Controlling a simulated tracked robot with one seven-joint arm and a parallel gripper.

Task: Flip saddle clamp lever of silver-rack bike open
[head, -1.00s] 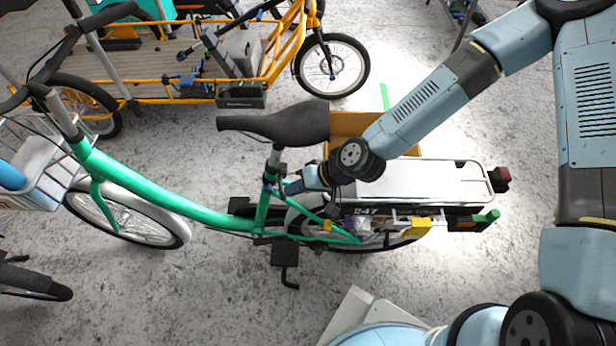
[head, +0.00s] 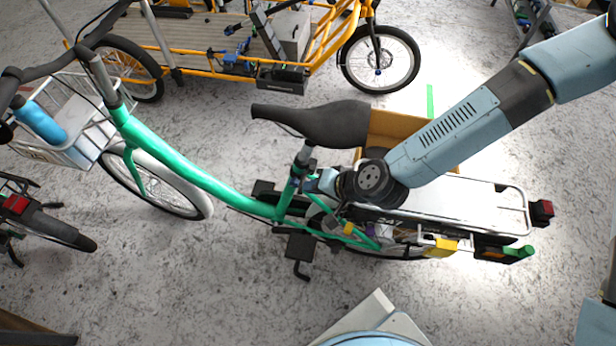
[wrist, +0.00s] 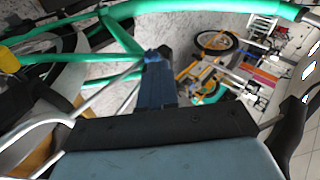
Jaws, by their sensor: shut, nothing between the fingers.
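The green bike (head: 168,165) with the silver rack (head: 470,200) stands across the middle of the head view. Its black saddle (head: 325,122) sits on a silver seat post (head: 304,155). The dark saddle clamp (head: 298,170) is at the top of the green seat tube. I cannot make out the lever's position. My gripper (head: 311,185) is shut and empty, just right of the clamp; contact cannot be told. In the wrist view its blue fingers (wrist: 157,78) reach up to a dark part beside the green frame tubes (wrist: 118,35).
A yellow-orange cargo bike (head: 330,40) stands beyond. A front basket (head: 75,145) holds a blue bottle (head: 42,122). Another dark bike (head: 55,228) is at the left. The near floor (head: 180,290) is largely clear.

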